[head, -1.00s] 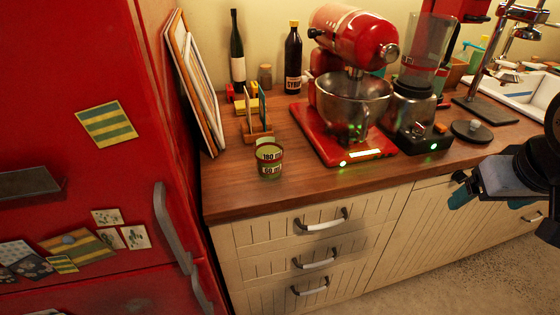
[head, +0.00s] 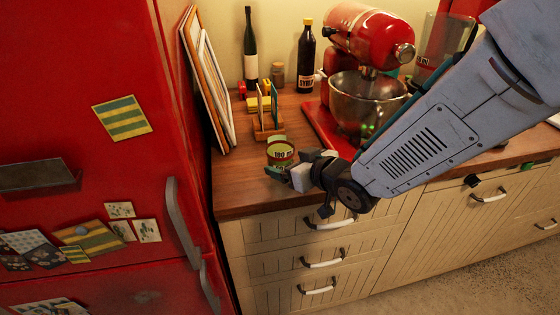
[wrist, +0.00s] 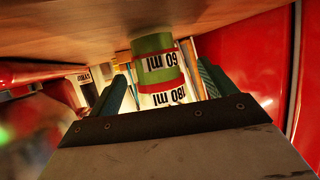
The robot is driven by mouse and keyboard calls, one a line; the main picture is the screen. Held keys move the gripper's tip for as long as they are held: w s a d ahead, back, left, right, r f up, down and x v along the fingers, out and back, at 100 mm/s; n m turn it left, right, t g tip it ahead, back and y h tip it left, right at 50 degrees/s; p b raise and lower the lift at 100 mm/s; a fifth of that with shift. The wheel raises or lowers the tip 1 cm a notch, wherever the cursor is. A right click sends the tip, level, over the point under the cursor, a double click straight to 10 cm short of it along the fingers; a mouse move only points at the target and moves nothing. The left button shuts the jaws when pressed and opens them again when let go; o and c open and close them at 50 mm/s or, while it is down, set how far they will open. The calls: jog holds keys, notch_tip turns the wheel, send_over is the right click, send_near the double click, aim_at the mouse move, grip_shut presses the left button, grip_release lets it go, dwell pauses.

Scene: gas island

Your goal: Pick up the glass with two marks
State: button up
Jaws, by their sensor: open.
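The glass with two marks (head: 280,153) is a small greenish cup with red bands, standing on the wooden counter near its front edge. In the wrist view the glass (wrist: 158,65) appears upside down, with labels reading 60 ml and 180 ml. My gripper (head: 297,168) is open just in front of the glass and hides its lower part in the head view. In the wrist view my gripper (wrist: 163,90) has its teal fingers apart, one on each side of the glass. I cannot tell whether either finger touches it.
A red stand mixer (head: 367,40) with a metal bowl stands right of the glass. Behind the glass are a wooden rack (head: 268,122) and dark bottles (head: 306,60). Boards (head: 208,85) lean beside the red fridge (head: 85,190) on the left.

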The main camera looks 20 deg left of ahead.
aim_at(273, 146)
jog(key=x, duration=0.5)
jog(key=shift+w+f, duration=0.15)
jog(key=shift+w, duration=0.1)
jog(key=shift+d, duration=0.1)
jog(key=c, duration=1.3)
jog(key=shift+o, duration=0.2)
jog(key=shift+r, duration=0.7)
notch_tip(273, 146, up, 2)
jog(key=shift+r, duration=0.2)
jog(key=s+d+r, duration=0.1)
jog(key=s+d, duration=0.3)
jog(key=d, duration=1.1)
jog(key=shift+d, duration=0.3)
